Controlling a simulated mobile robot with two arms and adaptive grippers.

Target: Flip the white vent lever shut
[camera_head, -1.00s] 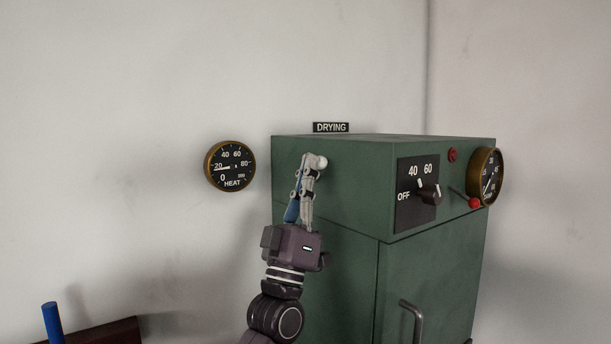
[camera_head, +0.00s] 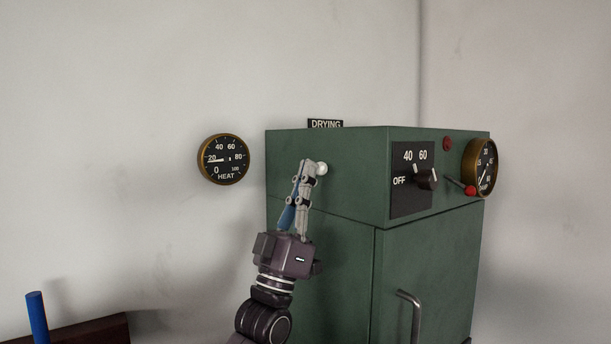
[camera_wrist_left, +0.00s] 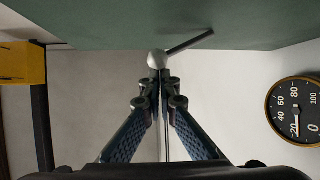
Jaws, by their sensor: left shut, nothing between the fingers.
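The white vent lever's ball knob (camera_head: 322,169) shows at the side of the green cabinet (camera_head: 330,215). In the left wrist view the white knob (camera_wrist_left: 157,59) sits on a thin dark rod that slants up and right towards the cabinet's green face. My left gripper (camera_head: 309,164) is shut and empty, pointing up, with its fingertips right beside the knob. In the left wrist view its fingertips (camera_wrist_left: 161,74) are just below the knob and seem to touch it. In the head view the rod is hidden. My right gripper is not in view.
The cabinet front has a black dial knob (camera_head: 427,180), a red-tipped lever (camera_head: 469,190), a round gauge (camera_head: 482,167) and a door handle (camera_head: 411,310). A heat gauge (camera_head: 223,159) hangs on the wall. A blue post (camera_head: 37,317) stands at lower left.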

